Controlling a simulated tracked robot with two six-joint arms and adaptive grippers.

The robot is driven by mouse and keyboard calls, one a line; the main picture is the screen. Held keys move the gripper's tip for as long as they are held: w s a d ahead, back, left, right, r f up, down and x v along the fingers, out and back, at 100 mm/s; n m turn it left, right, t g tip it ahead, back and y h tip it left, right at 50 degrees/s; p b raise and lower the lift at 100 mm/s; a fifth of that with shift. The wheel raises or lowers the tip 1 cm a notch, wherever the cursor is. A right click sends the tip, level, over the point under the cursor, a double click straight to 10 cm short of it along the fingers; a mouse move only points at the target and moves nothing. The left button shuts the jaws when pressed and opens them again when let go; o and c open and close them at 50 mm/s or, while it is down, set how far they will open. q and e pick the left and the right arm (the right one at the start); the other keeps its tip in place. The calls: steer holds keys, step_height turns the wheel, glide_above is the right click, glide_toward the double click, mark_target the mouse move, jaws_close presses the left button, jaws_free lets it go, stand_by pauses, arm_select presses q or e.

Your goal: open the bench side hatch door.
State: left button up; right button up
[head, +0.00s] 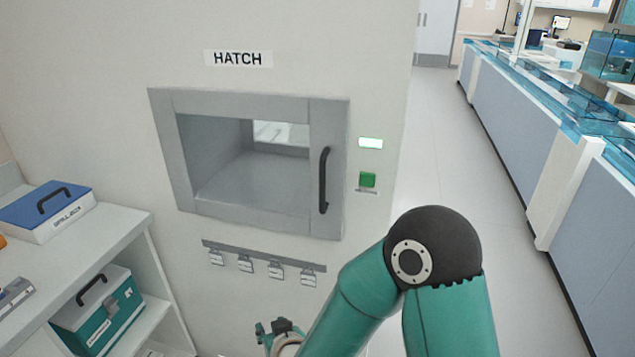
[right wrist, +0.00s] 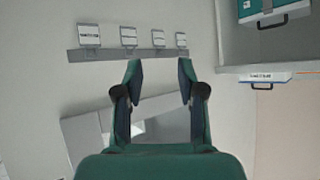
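The hatch door (head: 328,130) is a grey-framed panel with a window, set in the pale wall under a HATCH label (head: 238,58). It looks shut, flush in its frame. Its dark upright handle (head: 323,180) is on the right side. My right gripper (head: 275,328) is low at the bottom of the head view, below the hatch and left of the handle, clear of both. In the right wrist view its fingers (right wrist: 160,68) are apart with nothing between them. Part of the grey hatch frame (right wrist: 82,138) shows behind them, upside down. My left gripper is not in view.
A lit indicator (head: 370,142) and a green button (head: 367,180) are right of the door. A rail with several hanging tags (head: 262,257) is below it. A shelf (head: 95,245) with a blue-lidded box (head: 45,210) and a teal case (head: 98,312) stands left. The aisle right is clear.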

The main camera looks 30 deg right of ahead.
steer(key=d+r+m+t+h, duration=0.1)
steer(key=d+r+t+h, duration=0.15)
steer(key=r, duration=0.55)
steer(key=d+r+m+t+h, duration=0.1)
steer(key=r+h, duration=0.2)
steer(key=r, duration=0.6)
steer(key=m+h, duration=0.3)
steer(key=h, duration=0.1)
glide_toward(322, 184)
steer(key=p+x, duration=0.4)
steer(key=x, duration=0.6)
steer(key=shift+w+d, duration=0.2)
steer(key=shift+w, duration=0.05)
jaws_close()
